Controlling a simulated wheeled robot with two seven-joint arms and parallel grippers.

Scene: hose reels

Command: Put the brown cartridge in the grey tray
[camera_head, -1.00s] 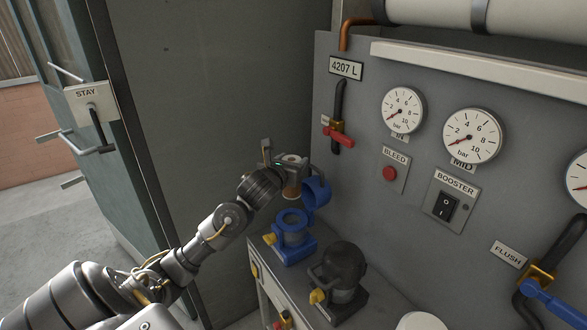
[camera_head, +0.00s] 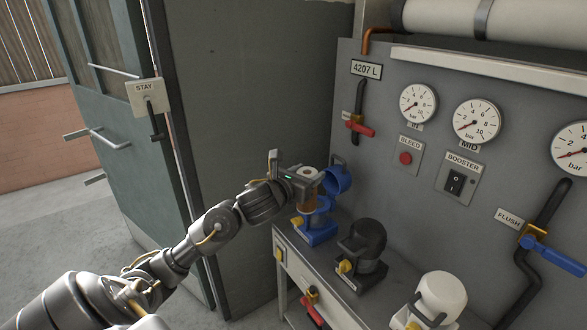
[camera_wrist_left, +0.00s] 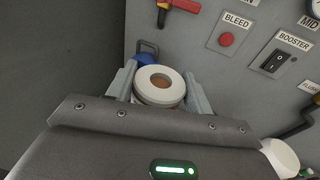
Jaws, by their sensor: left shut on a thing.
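The brown cartridge (camera_head: 309,194) has a white ring on top and is upright. My left gripper (camera_head: 304,176) is shut on it, with one finger on each side of the white ring (camera_wrist_left: 159,87) in the left wrist view. The cartridge is at the mouth of the open blue housing (camera_head: 317,229). Its lower end overlaps the housing's rim, and I cannot tell whether it is inside. The blue lid (camera_head: 337,180) is swung open behind it. I see no grey tray in these frames. My right gripper is not in view.
A black-capped housing (camera_head: 362,251) and a white-capped housing (camera_head: 441,297) stand to the right on the same cabinet. The grey panel behind carries gauges, a red-handled valve (camera_head: 359,128) and a blue-handled valve (camera_head: 549,249). A dark wall stands left of the cabinet.

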